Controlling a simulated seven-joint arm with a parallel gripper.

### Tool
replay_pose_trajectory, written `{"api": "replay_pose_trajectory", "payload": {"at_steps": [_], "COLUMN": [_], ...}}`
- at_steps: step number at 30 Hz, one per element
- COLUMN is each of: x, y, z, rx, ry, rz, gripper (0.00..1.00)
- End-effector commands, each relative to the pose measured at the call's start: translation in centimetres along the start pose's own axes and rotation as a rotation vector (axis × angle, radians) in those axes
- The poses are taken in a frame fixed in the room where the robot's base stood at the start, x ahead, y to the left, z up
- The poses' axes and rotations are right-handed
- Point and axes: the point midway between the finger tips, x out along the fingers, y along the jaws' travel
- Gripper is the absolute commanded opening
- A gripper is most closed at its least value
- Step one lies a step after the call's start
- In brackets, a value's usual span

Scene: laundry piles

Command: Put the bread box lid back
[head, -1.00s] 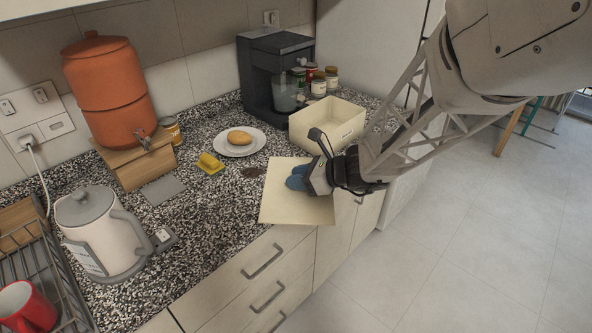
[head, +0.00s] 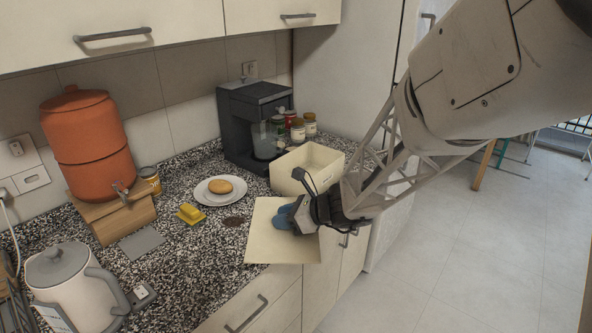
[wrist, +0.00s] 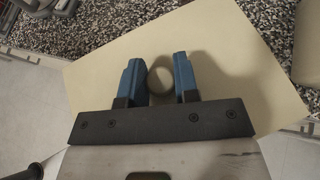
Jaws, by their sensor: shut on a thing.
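The bread box lid (head: 262,247) is a flat cream panel at the counter's front edge, partly overhanging it. It fills the middle of the wrist view (wrist: 225,45). My gripper (head: 285,217) is over the lid, its blue fingers shut on the lid's round knob (wrist: 161,78). I cannot tell whether the lid touches the counter or is slightly above it. The bread box (head: 293,186), cream and open at the top, stands on the counter just behind the lid. My gripper hides part of the lid's right side.
A plate (head: 238,198) with a bread roll (head: 220,185) and a yellow object (head: 190,214) lie left of the box. A black coffee machine (head: 236,130) and several jars (head: 298,130) stand behind it. An orange dispenser (head: 85,140) and a kettle (head: 70,290) are at left.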

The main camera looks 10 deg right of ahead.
Motion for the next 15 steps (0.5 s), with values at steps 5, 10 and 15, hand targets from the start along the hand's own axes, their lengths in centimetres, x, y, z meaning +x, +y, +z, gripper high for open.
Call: {"api": "replay_pose_trajectory", "payload": {"at_steps": [5, 10, 15], "x": [-0.8, -2.1, -3.7], "y": [-4.5, -9.7, -14.7], "z": [1.3, 2.7, 3.9], "rx": [0.023, 0.053, 0.084], "ry": [0.002, 0.003, 0.002], "rz": [-0.054, -0.116, -0.178], "gripper": [0.0, 0.0, 0.0]}}
